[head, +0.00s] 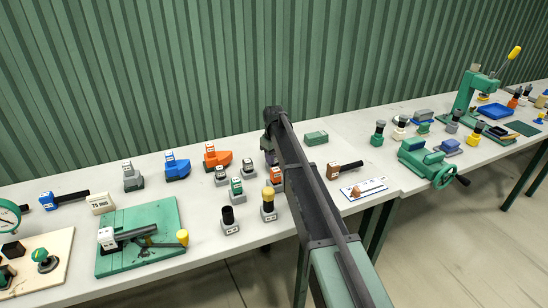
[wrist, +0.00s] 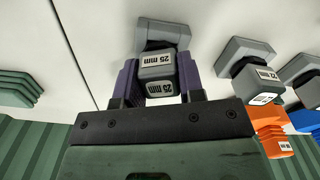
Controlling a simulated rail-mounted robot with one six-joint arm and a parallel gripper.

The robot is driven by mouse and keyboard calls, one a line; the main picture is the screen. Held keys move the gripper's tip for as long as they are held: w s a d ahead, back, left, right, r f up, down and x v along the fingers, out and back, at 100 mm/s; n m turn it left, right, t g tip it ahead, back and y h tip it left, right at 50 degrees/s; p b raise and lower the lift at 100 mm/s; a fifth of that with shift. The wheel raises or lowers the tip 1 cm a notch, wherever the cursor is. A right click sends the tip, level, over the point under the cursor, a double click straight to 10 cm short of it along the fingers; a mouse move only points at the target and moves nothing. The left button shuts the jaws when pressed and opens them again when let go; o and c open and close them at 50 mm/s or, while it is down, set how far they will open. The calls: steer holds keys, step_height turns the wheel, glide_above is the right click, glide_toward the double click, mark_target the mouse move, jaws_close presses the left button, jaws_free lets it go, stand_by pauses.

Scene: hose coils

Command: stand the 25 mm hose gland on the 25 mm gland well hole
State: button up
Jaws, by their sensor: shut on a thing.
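The 25 mm hose gland (wrist: 160,66) is a grey block with two white "25 mm" labels and a wide grey foot, in the wrist view. My gripper (wrist: 157,80) has its purple fingers shut on the block, one on each side. The foot is beyond the fingers; I cannot tell whether it touches the table. In the head view my gripper (head: 271,157) is mostly behind my arm, and the held gland is hidden there. I cannot pick out the 25 mm gland well hole in either view.
A similar grey labelled piece (wrist: 248,58) stands close to the right in the wrist view. Several small labelled pieces (head: 237,189) crowd left of my arm in the head view. Bare table (wrist: 75,35) lies left of the gland.

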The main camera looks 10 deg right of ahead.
steer(key=o, duration=1.1)
steer(key=shift+r, duration=0.2)
steer(key=shift+r+p, duration=3.85)
steer(key=shift+p, duration=0.2)
step_height(320, 180, up, 11)
steer(key=p, duration=1)
steer(key=shift+p, duration=0.4)
steer(key=shift+f, duration=0.15)
